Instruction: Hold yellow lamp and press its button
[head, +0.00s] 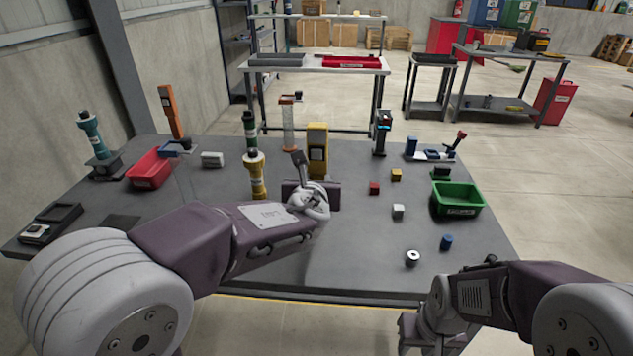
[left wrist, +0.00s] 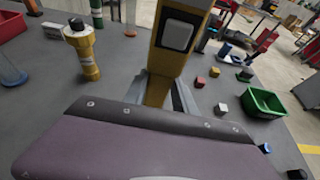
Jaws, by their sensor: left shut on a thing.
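A tall yellow lamp (head: 317,140) with a pale square panel stands upright near the middle of the table in the head view. In the left wrist view the yellow lamp (left wrist: 178,40) rises straight ahead, its panel facing the camera. My left gripper (left wrist: 160,95) is shut around the lamp's lower part, one finger on each side. In the head view my left gripper (head: 316,182) is partly hidden behind my own wrist. My right gripper (head: 415,332) is low at the front edge, apart from the lamp; its fingers are unclear.
A yellow cylinder with a dark top (head: 256,177) stands left of the lamp. A red bin (head: 150,170) is at left, a green bin (head: 457,200) at right. Several small blocks lie right of the lamp, including a red one (head: 374,188). Clear tabletop lies around them.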

